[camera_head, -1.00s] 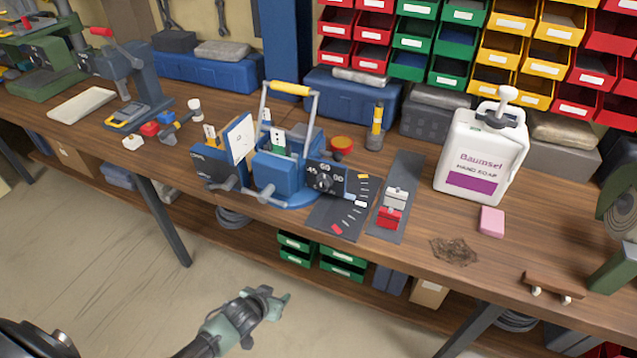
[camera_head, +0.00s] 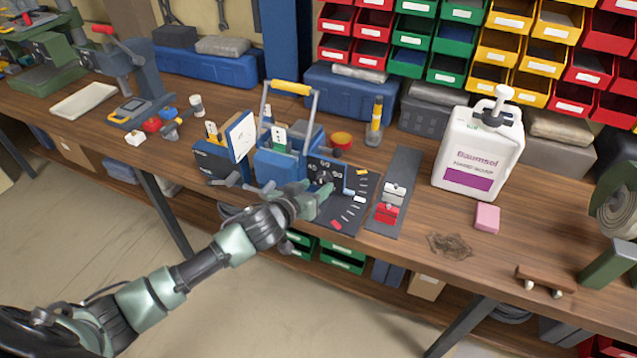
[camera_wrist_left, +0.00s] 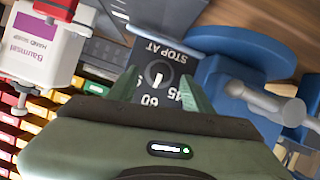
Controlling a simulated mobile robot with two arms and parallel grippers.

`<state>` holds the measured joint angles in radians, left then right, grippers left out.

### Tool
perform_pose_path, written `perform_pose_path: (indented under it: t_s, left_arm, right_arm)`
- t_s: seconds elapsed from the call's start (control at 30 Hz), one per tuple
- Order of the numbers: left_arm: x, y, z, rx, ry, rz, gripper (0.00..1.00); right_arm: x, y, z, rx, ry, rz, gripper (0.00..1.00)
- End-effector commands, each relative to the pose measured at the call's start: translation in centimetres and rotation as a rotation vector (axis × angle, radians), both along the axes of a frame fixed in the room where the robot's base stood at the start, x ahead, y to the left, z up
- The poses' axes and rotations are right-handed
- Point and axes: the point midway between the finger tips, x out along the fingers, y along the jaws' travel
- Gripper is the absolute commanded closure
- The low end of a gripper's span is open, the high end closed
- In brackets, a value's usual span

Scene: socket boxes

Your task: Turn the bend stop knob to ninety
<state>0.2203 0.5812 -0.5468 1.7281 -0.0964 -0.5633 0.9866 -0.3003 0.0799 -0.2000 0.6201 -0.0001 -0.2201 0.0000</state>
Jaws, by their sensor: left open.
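The bend stop knob (camera_wrist_left: 159,72) is a round black knob with a white pointer mark on a dark dial plate (camera_wrist_left: 145,55) lettered "STOP AT". In the left wrist view its pointer is towards the 60 mark, with 45 to one side. The plate also shows in the head view (camera_head: 329,171) on the front of the blue bending machine (camera_head: 283,165). My left gripper (camera_wrist_left: 158,78) is open, its two green fingers on either side of the knob. I cannot tell whether they touch it. My right gripper is not in view.
A soap jug (camera_head: 478,155) and pink block (camera_head: 486,217) stand further right. The bench front is mostly clear.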

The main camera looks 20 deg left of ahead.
Motion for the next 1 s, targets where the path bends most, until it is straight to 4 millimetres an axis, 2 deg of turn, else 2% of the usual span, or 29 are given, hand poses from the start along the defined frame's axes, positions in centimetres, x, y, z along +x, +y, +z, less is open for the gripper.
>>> perform_pose_path:
  t_s: [0.2, 0.53, 0.7, 0.73, 1.0]
  left_arm:
    - [1.9, -0.3, -0.8, 0.0, 0.001, 0.0, 0.5]
    - [2.2, -0.4, -1.0, 0.001, 0.0, -0.001, 0.5]
    - [2.2, -0.4, -1.0, 0.001, 0.0, -0.001, 0.97]
    - [2.2, -0.4, -1.0, 0.001, 0.001, -0.001, 1.0]
    - [2.2, -0.4, -0.9, 0.019, -0.001, -0.001, 1.0]
  right_arm:
    - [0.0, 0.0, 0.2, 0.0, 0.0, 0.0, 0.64]
    - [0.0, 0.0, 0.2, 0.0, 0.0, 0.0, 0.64]
    - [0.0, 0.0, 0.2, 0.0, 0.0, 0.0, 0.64]
    - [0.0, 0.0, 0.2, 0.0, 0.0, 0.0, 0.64]
    - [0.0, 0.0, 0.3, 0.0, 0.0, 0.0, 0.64]
